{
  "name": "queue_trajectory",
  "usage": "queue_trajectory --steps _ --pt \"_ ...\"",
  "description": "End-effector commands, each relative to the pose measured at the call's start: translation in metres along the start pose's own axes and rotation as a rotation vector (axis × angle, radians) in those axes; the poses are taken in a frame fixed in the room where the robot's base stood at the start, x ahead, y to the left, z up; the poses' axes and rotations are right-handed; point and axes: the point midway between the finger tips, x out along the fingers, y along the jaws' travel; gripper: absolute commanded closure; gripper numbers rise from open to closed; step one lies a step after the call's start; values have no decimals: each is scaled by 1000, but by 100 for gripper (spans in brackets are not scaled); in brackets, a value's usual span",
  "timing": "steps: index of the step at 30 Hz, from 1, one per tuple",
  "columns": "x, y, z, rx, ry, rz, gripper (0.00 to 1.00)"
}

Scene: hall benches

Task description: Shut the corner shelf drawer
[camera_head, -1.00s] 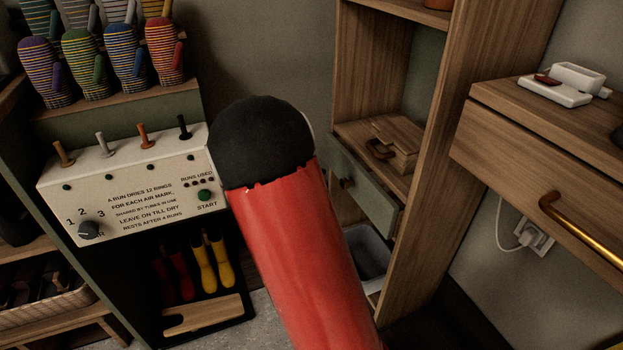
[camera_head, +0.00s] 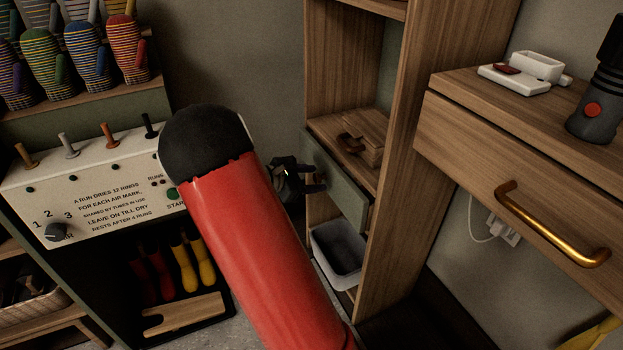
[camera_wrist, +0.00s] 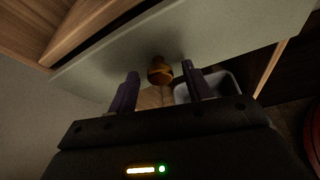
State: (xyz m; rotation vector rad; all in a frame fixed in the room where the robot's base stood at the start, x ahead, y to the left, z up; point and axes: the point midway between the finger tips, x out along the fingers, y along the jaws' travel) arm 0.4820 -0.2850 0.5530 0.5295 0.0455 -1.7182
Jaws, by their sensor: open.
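The corner shelf drawer (camera_head: 347,196) has a grey-green front and sits low in the tall wooden corner shelf (camera_head: 392,185). Its front stands at the shelf's front side; how far it is pulled out I cannot tell. My gripper (camera_head: 319,178) is open right at the drawer front in the head view and covers the knob there. In the wrist view the round wooden knob (camera_wrist: 160,70) shows between the two dark fingers of my gripper (camera_wrist: 161,80), with the drawer front (camera_wrist: 200,40) spread across ahead. Contact with the knob cannot be told.
A wooden box (camera_head: 362,150) lies on the shelf board above the drawer. A grey bin (camera_head: 338,252) stands below it. At right a wooden cabinet (camera_head: 510,140) with a brass handle (camera_head: 550,230) juts out. The glove dryer panel (camera_head: 90,185) stands at left.

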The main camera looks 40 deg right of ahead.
Motion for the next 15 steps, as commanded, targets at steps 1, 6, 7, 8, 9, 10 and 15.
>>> queue_trajectory --steps 1,6,7,8,9,10,15 --pt "1 0 0 0 0 0 50" --pt "2 0 0 1 0 0 50" --pt "2 0 0 1 0 0 50" --pt "2 0 0 1 0 0 51" --pt "2 0 0 1 0 0 57" --pt "2 0 0 1 0 0 60" --pt "1 0 0 1 0 0 83"
